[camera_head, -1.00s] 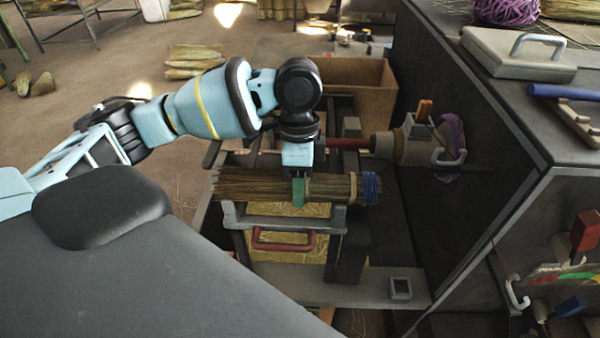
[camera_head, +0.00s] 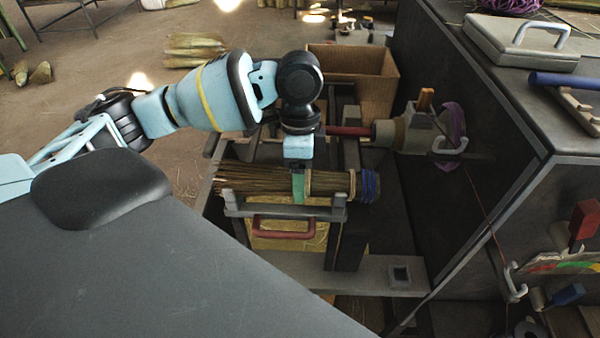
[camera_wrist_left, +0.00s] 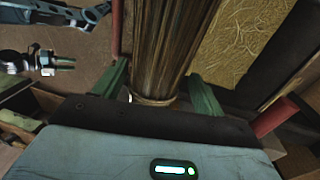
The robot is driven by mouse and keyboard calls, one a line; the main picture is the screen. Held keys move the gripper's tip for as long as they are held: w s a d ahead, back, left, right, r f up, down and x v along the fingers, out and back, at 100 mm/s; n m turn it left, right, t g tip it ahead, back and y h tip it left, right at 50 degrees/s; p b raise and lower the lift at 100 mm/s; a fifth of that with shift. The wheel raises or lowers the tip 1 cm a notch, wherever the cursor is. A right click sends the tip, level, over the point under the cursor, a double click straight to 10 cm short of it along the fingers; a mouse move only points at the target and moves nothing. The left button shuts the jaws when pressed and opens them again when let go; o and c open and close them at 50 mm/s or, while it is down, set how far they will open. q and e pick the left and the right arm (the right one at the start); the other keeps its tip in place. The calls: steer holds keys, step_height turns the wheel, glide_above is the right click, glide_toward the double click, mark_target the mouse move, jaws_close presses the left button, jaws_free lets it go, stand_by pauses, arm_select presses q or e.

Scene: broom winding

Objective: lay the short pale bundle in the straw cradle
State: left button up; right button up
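The short bundle (camera_head: 240,180) of straw lies level across the middle of the head view. A twine band circles it and blue binding (camera_head: 370,186) wraps its right end. My left gripper (camera_head: 298,188) reaches down over it from above, its green fingers on either side of the straw. My right gripper is not seen.
A red handle (camera_head: 283,227) and yellow straw lie below the cradle bar. A winding machine with a red spindle (camera_head: 350,131) stands behind to the right. A cardboard box (camera_head: 365,75) is behind, and a dark cabinet (camera_head: 465,190) closes off the right.

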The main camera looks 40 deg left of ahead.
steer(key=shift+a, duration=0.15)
arm_select(q)
step_height(320, 180, up, 8)
steer(key=w, duration=0.1)
steer(key=shift+a+f+p, duration=0.15)
steer(key=shift+a+p, duration=0.15)
steer(key=shift+a, duration=0.1)
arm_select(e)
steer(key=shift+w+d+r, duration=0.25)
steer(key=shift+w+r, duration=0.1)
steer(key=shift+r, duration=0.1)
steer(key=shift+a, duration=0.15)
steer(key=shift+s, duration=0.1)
